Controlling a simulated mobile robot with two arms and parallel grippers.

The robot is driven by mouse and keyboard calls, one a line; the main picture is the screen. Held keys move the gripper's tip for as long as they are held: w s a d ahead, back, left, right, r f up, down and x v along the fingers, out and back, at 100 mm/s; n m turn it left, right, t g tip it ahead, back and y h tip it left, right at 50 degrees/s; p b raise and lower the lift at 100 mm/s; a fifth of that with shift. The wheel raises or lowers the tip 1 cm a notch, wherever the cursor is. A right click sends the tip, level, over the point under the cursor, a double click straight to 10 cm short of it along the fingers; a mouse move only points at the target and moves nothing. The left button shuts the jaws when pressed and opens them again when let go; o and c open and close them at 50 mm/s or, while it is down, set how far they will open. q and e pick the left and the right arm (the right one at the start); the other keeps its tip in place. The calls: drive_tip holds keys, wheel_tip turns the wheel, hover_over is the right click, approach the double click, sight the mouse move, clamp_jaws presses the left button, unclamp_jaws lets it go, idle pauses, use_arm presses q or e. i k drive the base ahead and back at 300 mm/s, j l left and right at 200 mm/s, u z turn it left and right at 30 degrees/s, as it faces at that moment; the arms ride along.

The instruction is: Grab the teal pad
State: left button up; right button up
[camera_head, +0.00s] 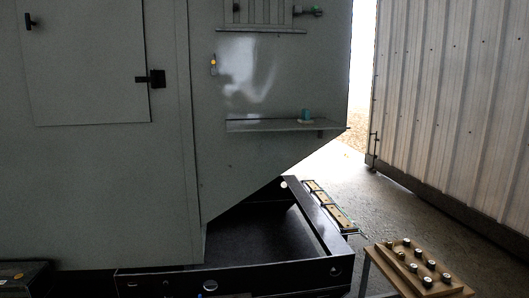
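A small teal object (306,114), which looks like the teal pad, sits on a narrow shelf (270,126) fixed to the grey enclosure wall. It stands near the shelf's right end, on or just behind a small pale piece. It is too small in view to make out its details. Neither of my grippers shows in the head view.
The grey enclosure (100,190) fills the left and middle, with a latched door (90,70). A black open tray-like base (240,270) lies below. A wooden table (420,270) with several knobs stands at lower right. A corrugated wall (450,100) bounds the right; floor shows between.

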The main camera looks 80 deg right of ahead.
sight(305, 118)
drive_tip(key=z, duration=2.75)
drive_tip(key=i+l+z, duration=0.2)
drive_tip(key=i, duration=0.25)
drive_tip(key=i+z, duration=0.2)
drive_tip(key=i, duration=0.25)
